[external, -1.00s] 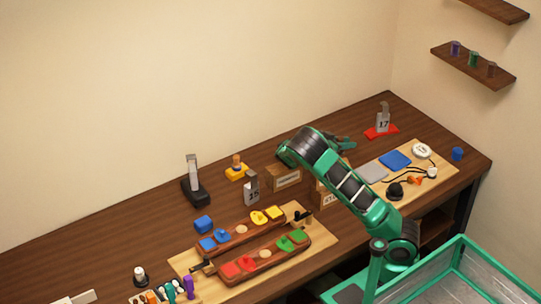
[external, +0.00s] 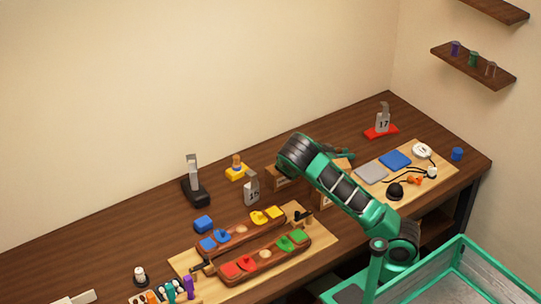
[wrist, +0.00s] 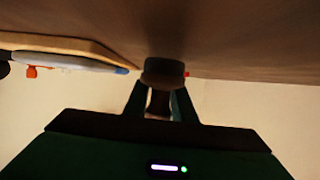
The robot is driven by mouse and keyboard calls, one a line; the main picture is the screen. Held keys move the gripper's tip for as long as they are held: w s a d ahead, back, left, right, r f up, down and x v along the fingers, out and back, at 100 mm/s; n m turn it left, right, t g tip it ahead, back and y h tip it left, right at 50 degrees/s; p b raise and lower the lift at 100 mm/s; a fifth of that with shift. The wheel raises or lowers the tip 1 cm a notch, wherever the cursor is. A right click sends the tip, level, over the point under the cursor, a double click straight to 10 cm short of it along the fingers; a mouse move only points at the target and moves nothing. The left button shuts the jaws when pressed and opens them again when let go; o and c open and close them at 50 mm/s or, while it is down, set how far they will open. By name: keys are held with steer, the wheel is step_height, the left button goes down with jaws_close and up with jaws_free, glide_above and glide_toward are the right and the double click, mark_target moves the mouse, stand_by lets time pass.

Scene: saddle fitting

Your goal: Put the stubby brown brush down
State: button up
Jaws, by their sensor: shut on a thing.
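My gripper (external: 350,154) is above the back part of the table, beyond my raised forearm. In the wrist view my gripper (wrist: 160,95) is shut on the stubby brown brush (wrist: 158,103). A brown part shows between the fingers, and a wider dark end (wrist: 165,70) sticks out past the tips. A brown surface lies close beyond that end; I cannot tell whether they touch. The brush cannot be made out in the external view.
A red stand marked 17 (external: 381,131) is behind and right of my gripper. A light board (external: 440,177) holds a blue pad (external: 395,160) and cables. Wooden boxes (external: 283,181) are partly hidden by my arm. A wall shelf (external: 460,66) is at upper right.

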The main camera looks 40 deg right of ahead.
steer(key=shift+f, duration=0.35)
steer(key=o, duration=1.1)
steer(key=shift+c, duration=0.2)
steer(key=shift+r, duration=0.25)
steer(key=v, duration=1.2)
steer(key=shift+r, duration=0.4)
steer(key=shift+d, duration=0.1)
